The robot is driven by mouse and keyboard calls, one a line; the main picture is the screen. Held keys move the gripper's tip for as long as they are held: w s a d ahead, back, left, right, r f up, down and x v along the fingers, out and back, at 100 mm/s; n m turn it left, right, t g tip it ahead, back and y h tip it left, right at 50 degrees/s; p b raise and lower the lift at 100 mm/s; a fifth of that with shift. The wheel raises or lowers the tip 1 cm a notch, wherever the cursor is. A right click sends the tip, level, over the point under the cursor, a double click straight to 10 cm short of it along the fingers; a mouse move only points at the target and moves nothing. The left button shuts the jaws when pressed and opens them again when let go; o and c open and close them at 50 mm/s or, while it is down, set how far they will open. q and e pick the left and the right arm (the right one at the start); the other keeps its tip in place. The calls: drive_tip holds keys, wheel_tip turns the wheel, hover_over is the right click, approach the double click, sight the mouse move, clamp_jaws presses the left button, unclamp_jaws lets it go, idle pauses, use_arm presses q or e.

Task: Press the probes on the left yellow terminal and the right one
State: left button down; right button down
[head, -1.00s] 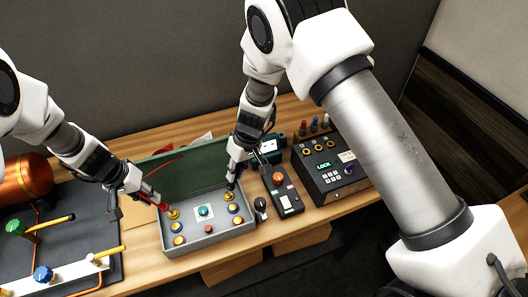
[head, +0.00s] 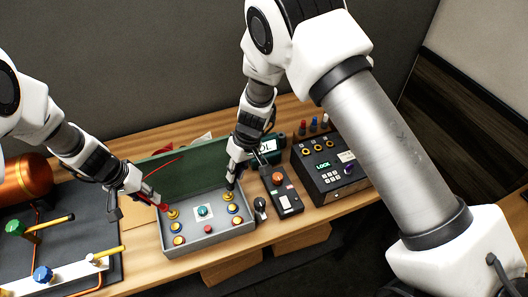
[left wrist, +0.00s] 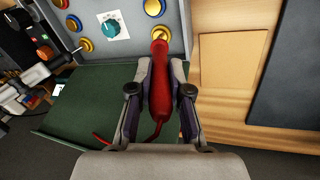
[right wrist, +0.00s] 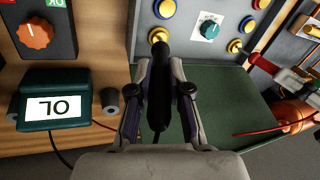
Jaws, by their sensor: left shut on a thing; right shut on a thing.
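My left gripper (head: 150,196) is shut on the red probe (left wrist: 160,90). The probe's tip is at the upper left yellow terminal (head: 173,214) of the grey box (head: 196,246) and appears to touch it in the left wrist view. My right gripper (head: 233,178) is shut on the black probe (right wrist: 158,95). Its tip is at the upper right yellow terminal (head: 229,197) and appears to touch it in the right wrist view (right wrist: 158,36). The gripper partly hides this probe in the head view. The green meter (right wrist: 54,130) reads "OL".
The box also holds a teal knob (head: 203,211), a red button (head: 208,229) and blue-yellow terminals. Its green lid (head: 178,172) stands open behind. A dark unit with an orange knob (head: 277,178) and a black "LOCK" panel (head: 330,176) stand right; a copper boiler (head: 24,180) stands left.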

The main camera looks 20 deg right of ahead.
drive_tip(key=shift+s+f, duration=0.1)
idle(0.6)
